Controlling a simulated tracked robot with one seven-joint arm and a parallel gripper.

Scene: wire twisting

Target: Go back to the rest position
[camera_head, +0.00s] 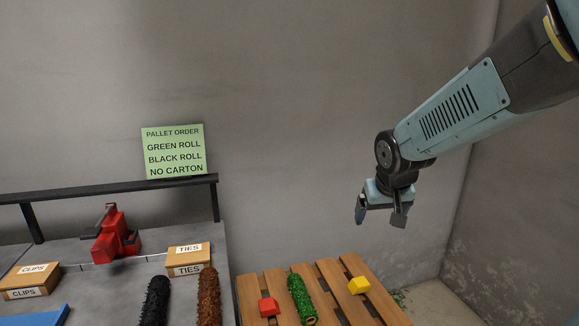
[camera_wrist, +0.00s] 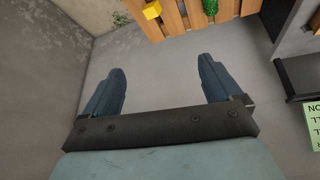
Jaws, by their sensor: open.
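My gripper (camera_head: 381,217) hangs at the end of my arm, high above the right back part of the wooden pallet (camera_head: 330,287) in the head view. Its two fingers are apart with nothing between them. In the wrist view my gripper (camera_wrist: 160,85) is also open and empty, with bare wall or floor between the fingers. A green roll (camera_head: 301,299) lies on the pallet, with a red block (camera_head: 268,306) to its left and a yellow block (camera_head: 359,286) to its right. In the wrist view the yellow block (camera_wrist: 152,10) and green roll (camera_wrist: 210,6) show at the top edge.
A grey bench (camera_head: 125,275) at left holds a red tool (camera_head: 114,236), a TIES carton (camera_head: 188,259), a CLIPS carton (camera_head: 30,281), a black roll (camera_head: 155,301) and a brown roll (camera_head: 208,297). A green order sign (camera_head: 174,151) stands above the bench's rail. Space around my gripper is clear.

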